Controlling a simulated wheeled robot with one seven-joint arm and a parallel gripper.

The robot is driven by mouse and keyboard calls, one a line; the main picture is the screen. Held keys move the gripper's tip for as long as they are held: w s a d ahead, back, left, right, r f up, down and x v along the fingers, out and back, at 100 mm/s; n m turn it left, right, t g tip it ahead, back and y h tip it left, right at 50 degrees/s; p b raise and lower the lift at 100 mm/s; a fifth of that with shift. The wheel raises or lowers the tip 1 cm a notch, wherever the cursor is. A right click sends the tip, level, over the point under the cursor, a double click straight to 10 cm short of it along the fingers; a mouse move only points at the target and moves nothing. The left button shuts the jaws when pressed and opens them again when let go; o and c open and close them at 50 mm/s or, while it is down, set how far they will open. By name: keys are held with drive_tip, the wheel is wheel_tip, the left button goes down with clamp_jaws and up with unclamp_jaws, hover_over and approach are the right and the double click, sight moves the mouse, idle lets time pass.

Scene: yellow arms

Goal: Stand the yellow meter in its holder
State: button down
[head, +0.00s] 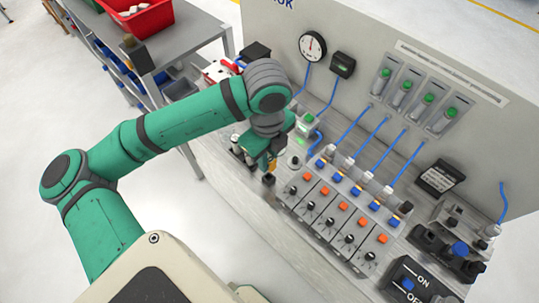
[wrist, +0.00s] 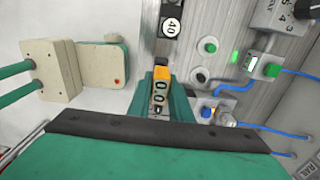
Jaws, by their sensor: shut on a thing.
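The yellow meter (wrist: 160,74) is between the fingers of my gripper (wrist: 161,90), with a small display reading 0.0 facing the wrist camera. In the head view my gripper (head: 270,160) is over the front left part of the workbench panel, with a bit of the yellow meter (head: 272,166) showing below it. My gripper is shut on the meter. I cannot tell which part is the holder; my arm hides some of the bench there.
A row of grey switch modules (head: 330,215) with orange buttons stands right of my gripper. Blue hoses (head: 370,130) run up the back panel (head: 440,75). A black ON/OFF box (head: 408,284) is at the front right. A red bin (head: 140,18) sits on a side table.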

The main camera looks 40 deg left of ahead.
drive_tip(key=shift+d+f, duration=0.1)
drive_tip(key=shift+f, duration=2.2)
drive_tip(key=shift+f, duration=1.05)
drive_tip(key=c, duration=1.5)
unclamp_jaws()
drive_tip(key=shift+c, duration=0.2)
drive_tip(key=shift+r, duration=0.1)
wheel_tip(320, 180, up, 9)
drive_tip(key=shift+f, duration=0.1)
